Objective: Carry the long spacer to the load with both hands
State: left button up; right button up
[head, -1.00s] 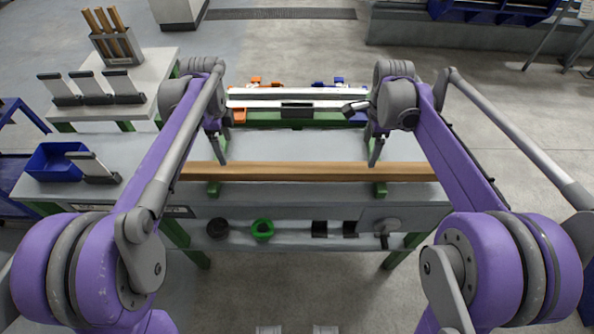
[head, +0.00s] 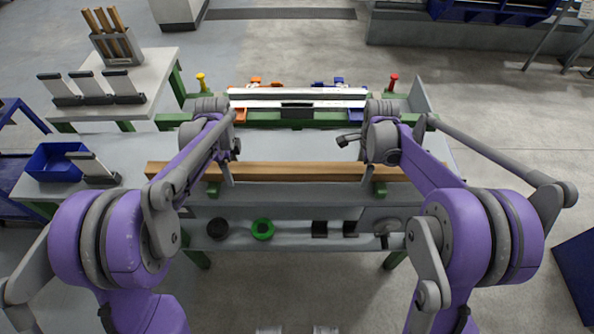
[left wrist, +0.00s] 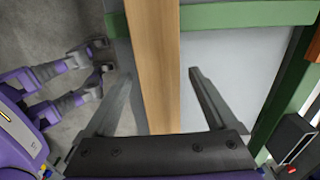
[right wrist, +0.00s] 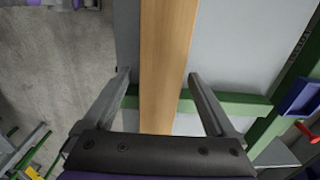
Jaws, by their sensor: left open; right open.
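The long spacer appears to be the long wooden beam (head: 300,171), lying left to right on green supports along the front of the table. My left gripper (head: 228,172) is at its left part and open. In the left wrist view its fingers (left wrist: 160,73) stand apart, one on each side of the beam (left wrist: 153,45). My right gripper (head: 366,170) is at the right part, also open. In the right wrist view its fingers (right wrist: 159,74) straddle the beam (right wrist: 166,40). Finger contact is not visible. A long pale bar (head: 340,92), possibly the load, lies at the back.
Orange (head: 256,82) and blue (head: 338,82) parts sit by the pale bar, with a yellow post (head: 201,82) and a red post (head: 392,82) at the sides. A blue bin (head: 52,160) stands left. A lower shelf holds a green ring (head: 262,229). The tabletop behind the beam is clear.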

pick_arm(q)
jog(key=shift+c, duration=0.3)
pick_arm(e)
jog(key=shift+c, duration=0.3)
pick_arm(q)
grip_shut()
pick_arm(e)
grip_shut()
